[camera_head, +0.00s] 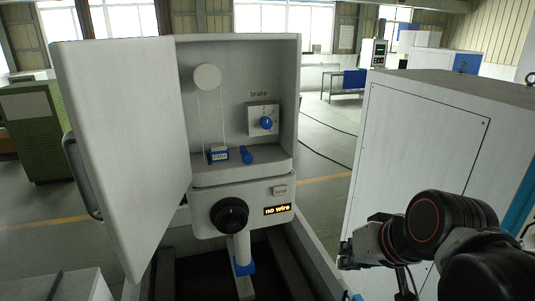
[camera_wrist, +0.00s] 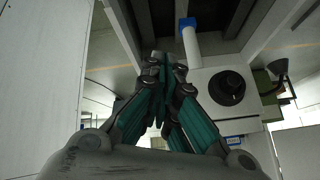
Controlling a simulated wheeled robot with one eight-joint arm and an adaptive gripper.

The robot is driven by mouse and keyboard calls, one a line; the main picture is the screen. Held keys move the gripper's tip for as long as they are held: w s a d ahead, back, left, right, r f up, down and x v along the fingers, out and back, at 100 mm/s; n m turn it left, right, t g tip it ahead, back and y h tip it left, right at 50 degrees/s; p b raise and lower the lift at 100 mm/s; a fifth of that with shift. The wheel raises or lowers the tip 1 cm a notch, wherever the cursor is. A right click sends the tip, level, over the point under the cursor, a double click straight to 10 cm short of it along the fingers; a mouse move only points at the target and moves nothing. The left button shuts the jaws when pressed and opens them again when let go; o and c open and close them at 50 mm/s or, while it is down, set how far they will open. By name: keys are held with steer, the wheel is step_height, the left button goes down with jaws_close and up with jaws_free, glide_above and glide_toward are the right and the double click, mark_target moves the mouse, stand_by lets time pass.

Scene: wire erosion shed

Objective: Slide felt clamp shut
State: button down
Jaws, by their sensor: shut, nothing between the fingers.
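An open grey cabinet (camera_head: 240,110) stands in the middle of the head view. On its inner floor sit a small blue block with a pale label (camera_head: 219,155) and a blue lever-like piece (camera_head: 246,155) beside it. I cannot tell for sure which of these is the felt clamp, or whether it is open. Two thin wire lines run from a round pale roller (camera_head: 207,77) down towards the block. My gripper (camera_head: 345,256) is at the lower right, outside the cabinet and apart from it. In the wrist view my gripper (camera_wrist: 163,62) has its fingers together and empty.
The cabinet door (camera_head: 125,150) stands swung open to the left. A brake box with a blue knob (camera_head: 266,122) is on the back wall. Below are a black knob (camera_head: 230,214) and a "no wire" display (camera_head: 277,209). A large white cabinet (camera_head: 425,150) stands close on the right.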

steer(key=w+a+r+m+t+y+b, duration=0.1)
steer(key=w+a+r+y+b, duration=0.1)
steer(key=w+r+y, duration=0.2)
steer(key=w+a+r+m+t+y+b, duration=0.1)
steer(key=w+a+r+m+y+b, duration=0.1)
steer(key=w+r, duration=0.8)
steer(key=w+y+b, duration=0.1)
steer(key=w+y, duration=0.1)
steer(key=w, duration=0.5)
steer(key=shift+w+a+r+y+b, duration=0.35)
steer(key=shift+w+a+r+y, duration=0.05)
steer(key=shift+d, duration=0.1)
